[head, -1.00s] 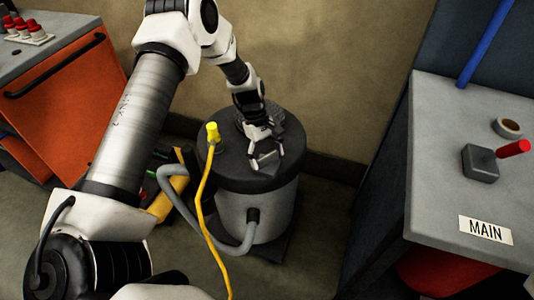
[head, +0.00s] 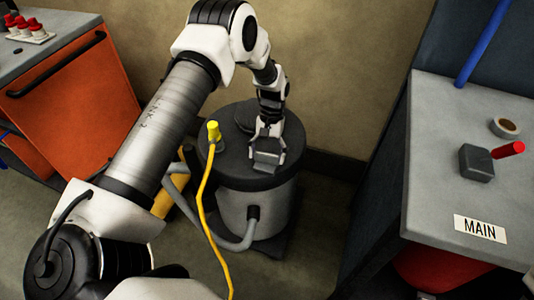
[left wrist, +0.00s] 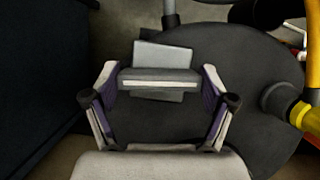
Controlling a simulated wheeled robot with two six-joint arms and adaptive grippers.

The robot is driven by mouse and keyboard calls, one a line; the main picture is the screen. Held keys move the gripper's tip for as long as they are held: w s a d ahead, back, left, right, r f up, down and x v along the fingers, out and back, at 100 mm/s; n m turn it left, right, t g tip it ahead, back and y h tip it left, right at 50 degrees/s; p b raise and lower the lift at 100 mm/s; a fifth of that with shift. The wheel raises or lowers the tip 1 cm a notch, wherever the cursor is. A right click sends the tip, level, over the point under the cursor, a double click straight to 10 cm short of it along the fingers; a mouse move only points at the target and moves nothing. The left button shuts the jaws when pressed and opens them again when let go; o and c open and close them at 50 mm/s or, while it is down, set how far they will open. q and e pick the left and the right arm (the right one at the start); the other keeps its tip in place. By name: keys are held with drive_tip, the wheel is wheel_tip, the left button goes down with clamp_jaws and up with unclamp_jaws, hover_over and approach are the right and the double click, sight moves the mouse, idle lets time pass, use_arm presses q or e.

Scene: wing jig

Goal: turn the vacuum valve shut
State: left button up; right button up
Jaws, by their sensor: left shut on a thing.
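A grey valve-like box with a red handle (head: 508,150) sits on the right bench, above a label reading MAIN (head: 481,229). The handle points up and to the right. No gripper is near it. My left gripper (head: 267,150) is over the dark lid of a grey drum (head: 238,212). It is shut on a grey block (head: 265,160), which also shows between its purple-lined fingers in the left wrist view (left wrist: 160,75). I cannot tell whether the block touches the lid. My right gripper is not in view.
A yellow cable (head: 205,190) with a yellow plug rises beside the drum lid. A grey hose (head: 222,240) curves from the drum. An orange cabinet (head: 75,100) stands left. The right bench (head: 440,150) also bears a tape roll (head: 506,127) and has clear surface.

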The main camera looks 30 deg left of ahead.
use_arm(q)
drive_tip(key=shift+m, duration=0.6)
drive_tip(key=shift+y, duration=0.3)
drive_tip(key=o, duration=1)
drive_tip(key=v, duration=1.2)
drive_tip(key=shift+f, duration=0.1)
